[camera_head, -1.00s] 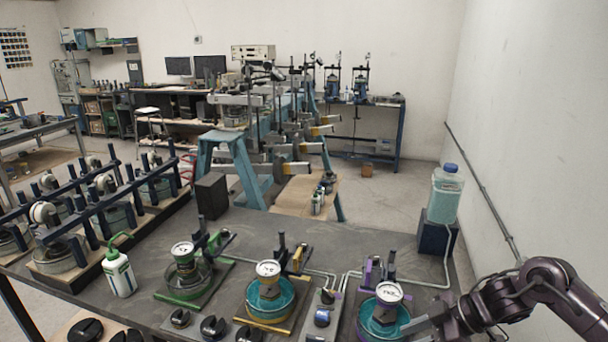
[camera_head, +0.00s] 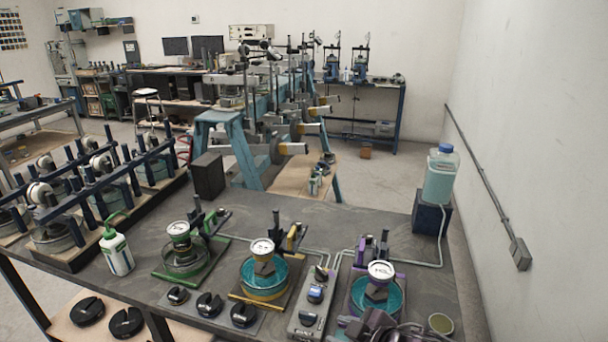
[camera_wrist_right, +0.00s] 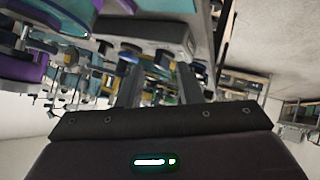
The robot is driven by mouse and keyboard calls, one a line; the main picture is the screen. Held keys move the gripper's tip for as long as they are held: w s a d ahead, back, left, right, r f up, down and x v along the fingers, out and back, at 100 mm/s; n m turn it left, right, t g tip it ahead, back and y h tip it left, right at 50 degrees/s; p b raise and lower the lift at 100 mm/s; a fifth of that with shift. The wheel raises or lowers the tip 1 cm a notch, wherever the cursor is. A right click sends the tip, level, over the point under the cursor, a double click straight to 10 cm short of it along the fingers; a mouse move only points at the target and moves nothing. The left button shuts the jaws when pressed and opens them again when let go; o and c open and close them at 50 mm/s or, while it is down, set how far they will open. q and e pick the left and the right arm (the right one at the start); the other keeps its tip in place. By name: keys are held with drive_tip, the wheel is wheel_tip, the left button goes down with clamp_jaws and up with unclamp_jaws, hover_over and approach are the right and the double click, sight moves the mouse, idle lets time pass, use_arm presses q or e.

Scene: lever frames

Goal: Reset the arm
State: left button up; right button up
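My right gripper (camera_wrist_right: 160,75) shows in the right wrist view with its two fingers apart and nothing between them. In the head view, dark parts of my right arm (camera_head: 378,328) show at the bottom edge, in front of the purple-marked cell (camera_head: 375,298). That cell is a round teal-lined dish with a white dial gauge on top. I cannot tell from the head view whether the arm touches it. My left gripper is not in view. The wrist view is tilted and looks across the bench equipment, with a purple part at its upper left.
A yellow-marked cell (camera_head: 263,275) and a green-marked cell (camera_head: 184,258) stand to the left on the dark bench. A grey control box (camera_head: 315,305), black slotted weights (camera_head: 209,304), a white bottle (camera_head: 116,252) and a water bottle on a block (camera_head: 440,178) are nearby. A small round tin (camera_head: 441,323) sits at right.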

drive_tip(key=s+d+f+m+g+h, duration=0.25)
drive_tip(key=s+d+m, duration=0.35)
drive_tip(key=s, duration=0.3)
drive_tip(key=s+d+f+m+g+h, duration=0.1)
drive_tip(key=s+d+m+g+h, duration=0.35)
drive_tip(key=s, duration=0.55)
wheel_tip(320, 180, down, 32)
drive_tip(key=s+d, duration=0.1)
drive_tip(key=s, duration=0.1)
drive_tip(key=s+d+f, duration=0.2)
drive_tip(key=s+f, duration=0.6)
drive_tip(key=s, duration=0.1)
drive_tip(key=s+d+f, duration=0.1)
drive_tip(key=s+f, duration=0.7)
drive_tip(key=s, duration=0.2)
drive_tip(key=shift+d+f+g+b, duration=0.3)
drive_tip(key=shift+d+b, duration=0.05)
drive_tip(key=shift+b, duration=0.05)
